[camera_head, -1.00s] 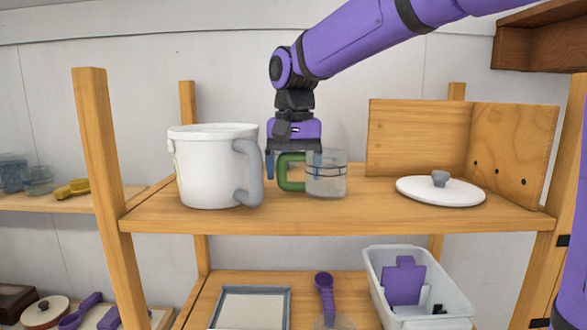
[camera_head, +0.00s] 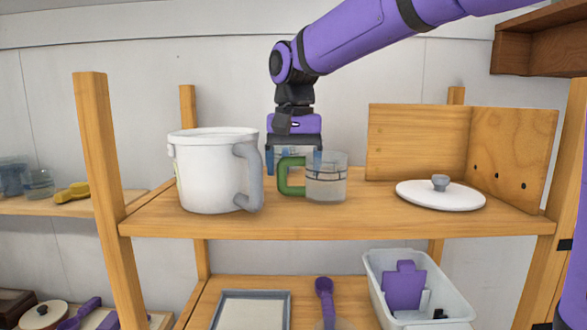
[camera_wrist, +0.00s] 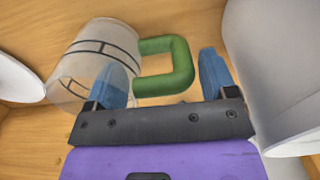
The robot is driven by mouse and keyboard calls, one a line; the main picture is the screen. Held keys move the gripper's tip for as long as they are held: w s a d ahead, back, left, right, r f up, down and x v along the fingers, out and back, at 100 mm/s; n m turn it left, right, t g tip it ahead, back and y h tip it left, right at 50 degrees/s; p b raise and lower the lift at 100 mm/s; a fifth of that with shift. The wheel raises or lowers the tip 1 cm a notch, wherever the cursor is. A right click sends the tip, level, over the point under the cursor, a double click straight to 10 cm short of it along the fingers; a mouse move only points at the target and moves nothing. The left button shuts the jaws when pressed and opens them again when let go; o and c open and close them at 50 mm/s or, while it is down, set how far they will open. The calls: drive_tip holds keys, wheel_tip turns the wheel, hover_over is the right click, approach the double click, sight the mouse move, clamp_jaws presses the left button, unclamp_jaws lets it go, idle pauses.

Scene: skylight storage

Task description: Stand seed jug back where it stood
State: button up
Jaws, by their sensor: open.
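A clear jug with dark bands (camera_head: 328,180) and a green handle (camera_head: 290,176) stands upright on the wooden shelf. I take it to be the seed jug; I cannot make out seeds in it. My gripper (camera_head: 294,160) is open just behind and above the handle, pointing down. In the wrist view the blue fingertips of my gripper (camera_wrist: 164,75) are apart, with the green handle (camera_wrist: 184,66) beyond and between them. The clear jug body (camera_wrist: 98,62) lies to the left there. Nothing is held.
A large white pot with a grey handle (camera_head: 210,170) stands close left of the jug. A white lid (camera_head: 440,195) lies to the right on the shelf (camera_head: 380,215). An upright wooden panel (camera_head: 415,140) stands behind the lid. Bare shelf lies between jug and lid.

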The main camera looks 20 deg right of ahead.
drive_tip(key=shift+r, duration=3.25)
drive_tip(key=shift+r, duration=0.15)
